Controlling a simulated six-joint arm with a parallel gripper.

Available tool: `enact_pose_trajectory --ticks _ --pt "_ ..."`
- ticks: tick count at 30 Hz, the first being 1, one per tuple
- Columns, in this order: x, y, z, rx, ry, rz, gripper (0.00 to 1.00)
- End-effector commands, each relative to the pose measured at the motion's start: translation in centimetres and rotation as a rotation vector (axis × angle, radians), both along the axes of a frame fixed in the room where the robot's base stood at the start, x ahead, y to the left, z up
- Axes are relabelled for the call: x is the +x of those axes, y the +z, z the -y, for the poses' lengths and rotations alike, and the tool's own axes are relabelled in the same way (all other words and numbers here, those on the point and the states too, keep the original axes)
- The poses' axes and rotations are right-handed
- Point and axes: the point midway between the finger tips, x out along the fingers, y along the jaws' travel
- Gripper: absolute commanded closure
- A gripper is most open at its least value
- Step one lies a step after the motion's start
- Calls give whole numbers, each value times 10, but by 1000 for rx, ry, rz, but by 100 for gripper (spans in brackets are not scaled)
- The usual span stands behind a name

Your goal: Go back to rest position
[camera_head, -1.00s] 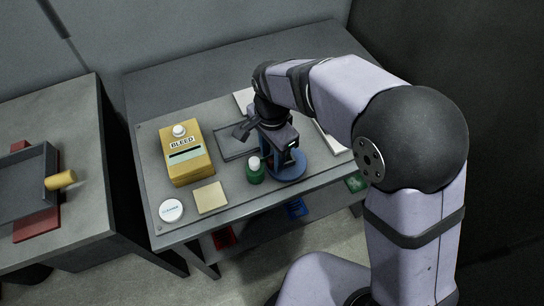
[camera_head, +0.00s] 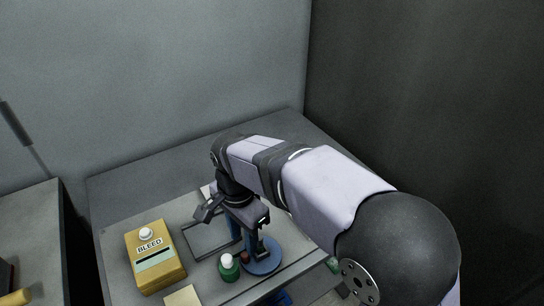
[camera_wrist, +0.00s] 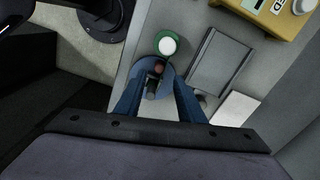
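My gripper (camera_wrist: 155,103) has its two blue fingers spread apart, with nothing held between them. It points down over a blue round base (camera_head: 263,262) on the grey bench panel. A small post with a reddish-brown knob (camera_wrist: 157,68) stands on that base; in the wrist view it shows in the gap between the fingers, and I cannot tell how far below the tips it is. A green bottle with a white cap (camera_head: 228,268) stands beside the base; it also shows in the wrist view (camera_wrist: 167,46). My arm is bent out over the bench from the right.
A yellow box marked BLEED (camera_head: 156,266) with a white knob stands at the left of the panel. An empty grey shallow tray (camera_wrist: 219,63) and a white card (camera_wrist: 235,107) lie near the base. Walls (camera_head: 180,80) rise behind and at right.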

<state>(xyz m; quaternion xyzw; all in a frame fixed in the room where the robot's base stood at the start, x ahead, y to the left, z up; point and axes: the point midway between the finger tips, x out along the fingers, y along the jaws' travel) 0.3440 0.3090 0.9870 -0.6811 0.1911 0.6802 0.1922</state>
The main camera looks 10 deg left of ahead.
Motion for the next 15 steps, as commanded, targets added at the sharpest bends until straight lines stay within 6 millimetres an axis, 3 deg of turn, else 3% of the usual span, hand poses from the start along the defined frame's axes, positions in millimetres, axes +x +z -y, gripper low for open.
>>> enact_pose_trajectory --ticks 4,7,11,15 --pt "-4 1 15 -30 -22 -24 65" --pt "-12 3 40 -85 -58 -71 65" --pt "-8 -1 83 -94 -29 -97 65" --pt "0 -9 141 -58 86 -90 65"
